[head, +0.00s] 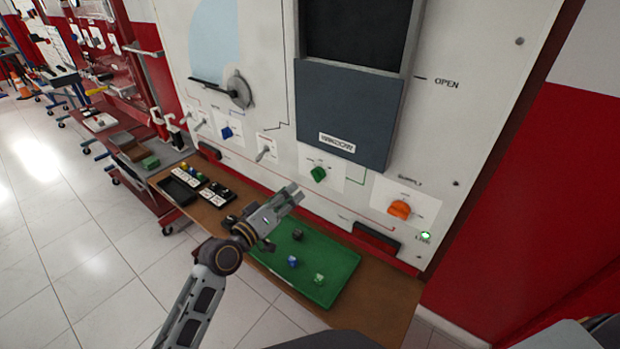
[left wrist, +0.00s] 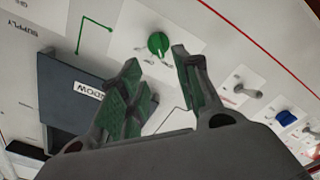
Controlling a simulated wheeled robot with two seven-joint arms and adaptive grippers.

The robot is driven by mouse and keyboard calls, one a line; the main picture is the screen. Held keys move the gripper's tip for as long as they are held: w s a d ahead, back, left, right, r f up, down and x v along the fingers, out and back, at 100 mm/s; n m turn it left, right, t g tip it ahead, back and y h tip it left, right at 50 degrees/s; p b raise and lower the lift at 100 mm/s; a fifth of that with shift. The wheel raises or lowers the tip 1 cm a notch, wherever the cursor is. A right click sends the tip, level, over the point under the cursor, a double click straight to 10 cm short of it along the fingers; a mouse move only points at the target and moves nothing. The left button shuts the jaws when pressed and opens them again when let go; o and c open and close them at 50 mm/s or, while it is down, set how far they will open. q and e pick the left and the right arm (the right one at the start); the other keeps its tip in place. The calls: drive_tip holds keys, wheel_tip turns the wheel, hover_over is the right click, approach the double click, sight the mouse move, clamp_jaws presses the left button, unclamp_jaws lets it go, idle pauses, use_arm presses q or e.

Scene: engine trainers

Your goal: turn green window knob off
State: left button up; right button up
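The green window knob (head: 319,173) sits on a white label plate on the upright panel, below the dark grey window cover (head: 348,112) lettered WINDOW. The knob also shows in the left wrist view (left wrist: 158,43), ahead of the gap between my fingers. My left gripper (head: 294,193) is below and left of the knob in the head view. In the left wrist view its two green-padded fingers (left wrist: 155,62) are apart with nothing between them, so it is open. I see no contact with the knob. My right gripper is not in view.
An orange knob (head: 400,209) is right of the green one, with a lit green lamp (head: 425,236) near it. A blue knob (head: 226,133) and toggle switches (head: 265,153) are to the left. A green tray (head: 335,273) with small blocks lies on the shelf below.

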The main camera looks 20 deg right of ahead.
sight(317, 175)
use_arm(q)
drive_tip(key=x, duration=0.9)
drive_tip(key=shift+w+d, duration=0.2)
drive_tip(key=shift+d, duration=0.1)
clamp_jaws()
